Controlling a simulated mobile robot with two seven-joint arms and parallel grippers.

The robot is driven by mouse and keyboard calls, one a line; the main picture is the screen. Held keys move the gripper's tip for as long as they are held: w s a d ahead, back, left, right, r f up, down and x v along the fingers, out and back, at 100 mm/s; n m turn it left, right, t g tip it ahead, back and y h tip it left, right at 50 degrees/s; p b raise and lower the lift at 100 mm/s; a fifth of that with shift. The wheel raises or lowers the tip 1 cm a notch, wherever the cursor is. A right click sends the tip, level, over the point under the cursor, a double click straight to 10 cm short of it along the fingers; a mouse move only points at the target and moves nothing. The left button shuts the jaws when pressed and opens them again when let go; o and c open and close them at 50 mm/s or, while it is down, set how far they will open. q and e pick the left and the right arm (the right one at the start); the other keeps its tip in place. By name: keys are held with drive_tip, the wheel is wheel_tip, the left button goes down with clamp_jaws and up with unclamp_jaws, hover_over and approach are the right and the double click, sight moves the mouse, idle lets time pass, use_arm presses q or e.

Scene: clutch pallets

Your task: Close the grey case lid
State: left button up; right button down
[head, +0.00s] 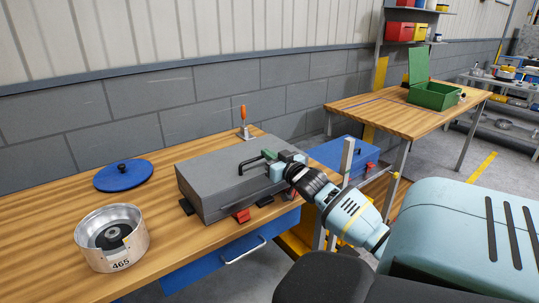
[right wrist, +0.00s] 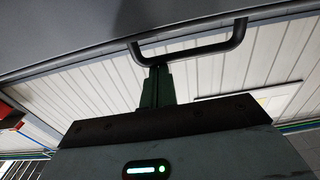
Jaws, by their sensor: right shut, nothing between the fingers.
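The grey case (head: 215,193) sits on the wooden workbench, with red latches (head: 242,216) on its front side. Its grey lid (head: 212,165) lies over the case and looks down; whether it is fully seated I cannot tell. A black handle (head: 241,167) stands on the lid and also shows in the right wrist view (right wrist: 190,53). My right gripper (head: 268,155) is shut and empty, at the lid's right part beside the handle. In the right wrist view its fingertips (right wrist: 157,72) are close to the handle; contact is unclear. My left gripper is not in view.
A round metal tin (head: 125,255) marked 465 and a blue round lid (head: 122,176) are at left on the workbench (head: 185,250). An orange-handled tool (head: 243,118) stands behind the case. A blue case (head: 335,153) is at right; an open green case (head: 435,95) is on the far table.

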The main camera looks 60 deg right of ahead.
wheel_tip(320, 180, up, 5)
drive_tip(key=p, duration=0.3)
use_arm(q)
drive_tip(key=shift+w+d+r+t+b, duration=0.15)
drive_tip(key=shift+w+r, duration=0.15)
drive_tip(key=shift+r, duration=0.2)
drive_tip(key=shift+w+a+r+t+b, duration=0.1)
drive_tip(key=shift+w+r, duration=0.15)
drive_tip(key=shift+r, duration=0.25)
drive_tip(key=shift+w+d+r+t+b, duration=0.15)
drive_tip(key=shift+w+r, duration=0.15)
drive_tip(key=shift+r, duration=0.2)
use_arm(e)
drive_tip(key=f+v, duration=0.2)
drive_tip(key=v, duration=0.7)
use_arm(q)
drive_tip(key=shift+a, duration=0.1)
use_arm(e)
drive_tip(key=shift+f, duration=0.15)
